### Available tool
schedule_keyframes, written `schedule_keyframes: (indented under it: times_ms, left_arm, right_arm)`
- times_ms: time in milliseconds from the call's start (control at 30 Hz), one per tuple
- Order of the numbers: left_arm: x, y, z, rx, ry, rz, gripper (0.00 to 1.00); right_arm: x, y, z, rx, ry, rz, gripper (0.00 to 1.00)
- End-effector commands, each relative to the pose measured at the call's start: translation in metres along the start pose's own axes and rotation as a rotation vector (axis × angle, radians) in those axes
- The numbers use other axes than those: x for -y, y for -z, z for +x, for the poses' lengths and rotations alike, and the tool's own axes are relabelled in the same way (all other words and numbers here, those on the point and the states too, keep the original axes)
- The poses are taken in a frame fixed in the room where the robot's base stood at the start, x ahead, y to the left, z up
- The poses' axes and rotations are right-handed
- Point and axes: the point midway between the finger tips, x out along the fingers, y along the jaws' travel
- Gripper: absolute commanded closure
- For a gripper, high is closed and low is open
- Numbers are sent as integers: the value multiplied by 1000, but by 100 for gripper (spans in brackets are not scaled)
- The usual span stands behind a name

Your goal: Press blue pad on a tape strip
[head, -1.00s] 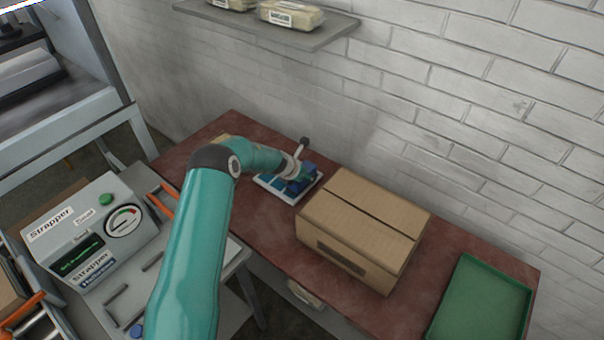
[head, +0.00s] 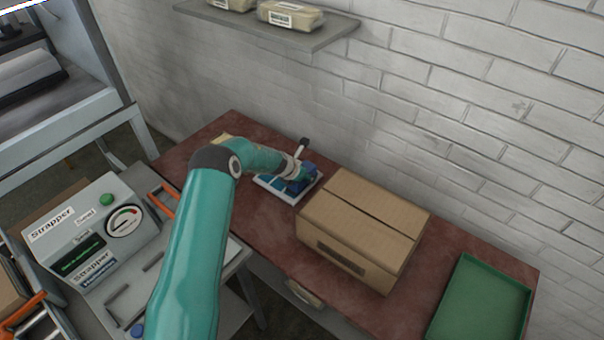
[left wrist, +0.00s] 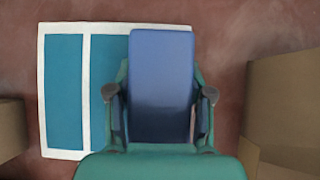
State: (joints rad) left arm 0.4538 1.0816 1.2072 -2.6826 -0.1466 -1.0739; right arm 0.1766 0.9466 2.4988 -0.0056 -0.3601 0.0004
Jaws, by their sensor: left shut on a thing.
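A blue pad (left wrist: 161,70) is held between the fingers of my left gripper (left wrist: 160,100), which is shut on it. In the left wrist view the pad covers the right part of a white-framed board (left wrist: 84,60) with blue panels. The board also shows in the head view (head: 263,182), lying on the red-brown table. My left gripper (head: 299,178) is over the board's right side there, partly hidden by my own arm. I cannot tell whether the pad touches the board. No tape strip can be made out clearly. My right gripper is in neither view.
A closed cardboard box (head: 365,225) stands just right of the board. A green tray (head: 485,305) lies at the table's right end. A strapper machine (head: 90,230) stands at the left. A wall shelf (head: 270,22) with packages is above.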

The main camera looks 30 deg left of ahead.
Motion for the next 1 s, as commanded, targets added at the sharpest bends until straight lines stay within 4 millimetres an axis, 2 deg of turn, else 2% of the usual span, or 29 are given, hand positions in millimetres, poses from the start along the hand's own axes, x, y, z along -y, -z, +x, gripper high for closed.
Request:
schedule_keyframes:
  times_ms: [467,1000]
  left_arm:
    - [1,2,0,-6,3,-1,76]
    - [1,-26,-34,-2,2,1,76]
  right_arm:
    - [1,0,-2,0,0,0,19]
    - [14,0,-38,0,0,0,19]
